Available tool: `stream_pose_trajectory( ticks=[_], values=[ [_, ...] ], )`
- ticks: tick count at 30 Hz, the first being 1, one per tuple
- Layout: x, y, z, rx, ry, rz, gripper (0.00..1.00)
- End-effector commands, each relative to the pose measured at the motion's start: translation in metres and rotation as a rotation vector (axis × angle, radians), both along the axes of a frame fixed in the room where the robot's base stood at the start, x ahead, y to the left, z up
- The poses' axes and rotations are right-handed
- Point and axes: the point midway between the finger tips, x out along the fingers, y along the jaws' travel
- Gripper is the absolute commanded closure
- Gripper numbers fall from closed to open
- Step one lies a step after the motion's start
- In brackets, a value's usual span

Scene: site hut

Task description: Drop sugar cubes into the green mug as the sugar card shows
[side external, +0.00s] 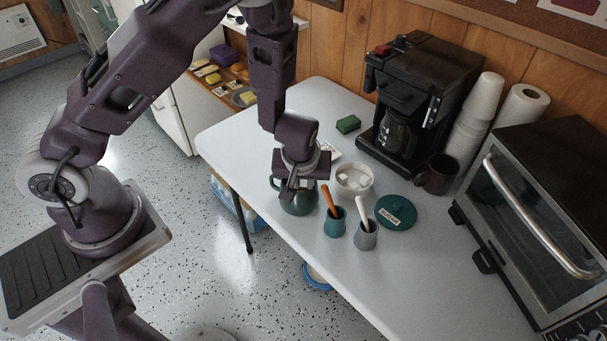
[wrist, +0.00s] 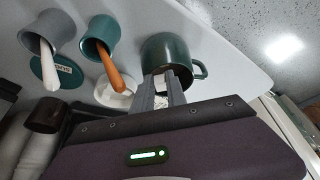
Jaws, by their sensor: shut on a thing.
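The green mug (side external: 297,205) stands near the table's front edge; it also shows in the wrist view (wrist: 182,49). My gripper (side external: 297,185) is right above the mug's mouth, pointing down. In the wrist view its fingers (wrist: 164,80) are shut on a small pale sugar cube (wrist: 160,71), mostly hidden between them. The white sugar bowl (side external: 343,191) holds several white cubes, right of the mug. The sugar card (side external: 334,151) lies behind my gripper, partly covered; its marks are too small to read. The mug's inside is largely hidden.
A teal cup (side external: 335,228) with an orange-handled utensil and a grey cup (side external: 366,239) with a white-handled one stand close right of the mug. The teal sugar lid (side external: 398,213) lies beyond. Coffee maker (side external: 405,100), brown mug (side external: 437,177) and toaster oven (side external: 540,215) stand behind.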

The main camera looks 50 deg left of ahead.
Motion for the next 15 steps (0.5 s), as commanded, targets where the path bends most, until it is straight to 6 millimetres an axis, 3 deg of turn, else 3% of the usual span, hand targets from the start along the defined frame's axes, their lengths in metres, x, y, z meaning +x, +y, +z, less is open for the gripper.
stream_pose_trajectory(
  ticks=[3,4,7,15],
  values=[
    [0.0001,-0.0001,0.0002,0.000,0.000,0.000,0.96],
    [0.0001,0.0000,0.0003,0.000,0.000,0.000,0.79],
    [0.0002,-0.0001,0.0004,0.000,0.000,0.000,0.59],
    [0.0002,-0.0001,0.0005,0.000,0.000,-0.001,0.57]
  ],
)
